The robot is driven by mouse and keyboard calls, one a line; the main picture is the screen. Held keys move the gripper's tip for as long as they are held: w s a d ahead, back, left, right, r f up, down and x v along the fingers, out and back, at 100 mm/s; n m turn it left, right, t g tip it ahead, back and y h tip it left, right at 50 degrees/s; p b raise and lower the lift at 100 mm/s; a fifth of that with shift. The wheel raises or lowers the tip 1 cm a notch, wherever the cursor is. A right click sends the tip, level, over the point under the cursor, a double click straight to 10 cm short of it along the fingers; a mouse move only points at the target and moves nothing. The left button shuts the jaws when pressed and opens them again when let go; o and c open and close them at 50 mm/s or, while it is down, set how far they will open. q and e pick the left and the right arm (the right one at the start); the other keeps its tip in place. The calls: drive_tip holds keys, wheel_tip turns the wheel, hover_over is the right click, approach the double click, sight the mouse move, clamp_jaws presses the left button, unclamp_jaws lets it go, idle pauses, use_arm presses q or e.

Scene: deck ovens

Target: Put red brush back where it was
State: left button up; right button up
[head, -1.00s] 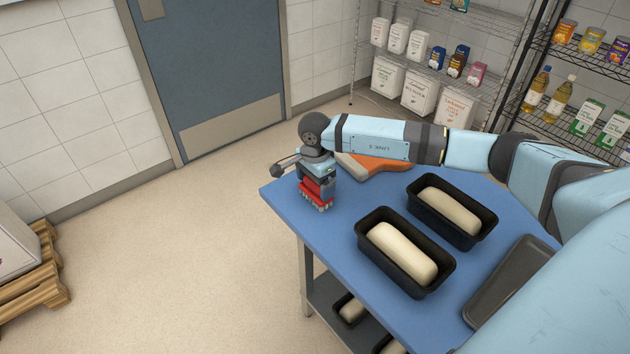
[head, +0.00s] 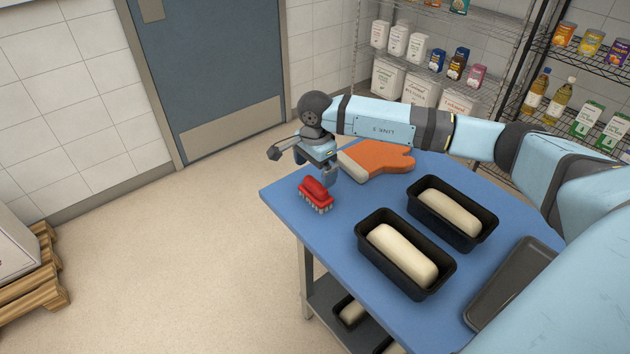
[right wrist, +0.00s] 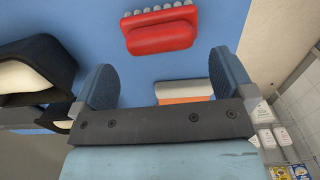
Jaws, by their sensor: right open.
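The red brush (head: 315,192) lies on the blue tabletop near its left corner, bristles down. It also shows in the right wrist view (right wrist: 160,33), beyond and between the two fingers. My right gripper (head: 326,176) is open and empty, just above and behind the brush in the head view, apart from it. Its two fingers show wide apart in the right wrist view (right wrist: 158,84). My left gripper is not in view.
An orange oven mitt (head: 380,158) lies behind the gripper on the blue table (head: 335,222). Two black loaf tins with dough, a front one (head: 375,258) and a back one (head: 425,223), stand to the right. A dark tray (head: 510,280) lies at the right edge.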

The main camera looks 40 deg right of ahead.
sight(315, 183)
wheel_tip(315, 183, up, 7)
drive_tip(key=shift+f, duration=0.15)
idle(0.5)
drive_tip(key=s+a+f+m+g+y+p, duration=0.15)
drive_tip(key=s+a+y, duration=0.3)
drive_tip(key=a, duration=0.55)
drive_tip(key=s+a+f+m+y+p, duration=0.1)
drive_tip(key=s+a+f+y+p, duration=0.15)
drive_tip(key=a+y, duration=0.45)
drive_tip(key=s+a+r+m+t+y+p, duration=0.1)
drive_tip(key=s+a+r+m+t+y, duration=0.2)
drive_tip(key=a+m, duration=0.4)
drive_tip(key=s+a+r+m+t+y+p, duration=0.25)
drive_tip(key=a+m+t+y, duration=0.2)
drive_tip(key=m, duration=0.35)
drive_tip(key=s+d+f+m+t+h+p, duration=0.2)
drive_tip(key=s+d+f+m+h, duration=0.3)
drive_tip(key=m, duration=1.2)
drive_tip(key=s+d+f+m+t+h+p, duration=0.2)
drive_tip(key=s+d+f+m+h, duration=0.4)
drive_tip(key=m, duration=1.1)
drive_tip(key=s+f+t+h, duration=0.1)
drive_tip(key=s+f+h, duration=0.2)
drive_tip(key=f+h, duration=0.1)
drive_tip(key=shift+s+d+f+h, duration=0.3)
drive_tip(key=shift+f+h, duration=0.1)
drive_tip(key=shift+f, duration=0.4)
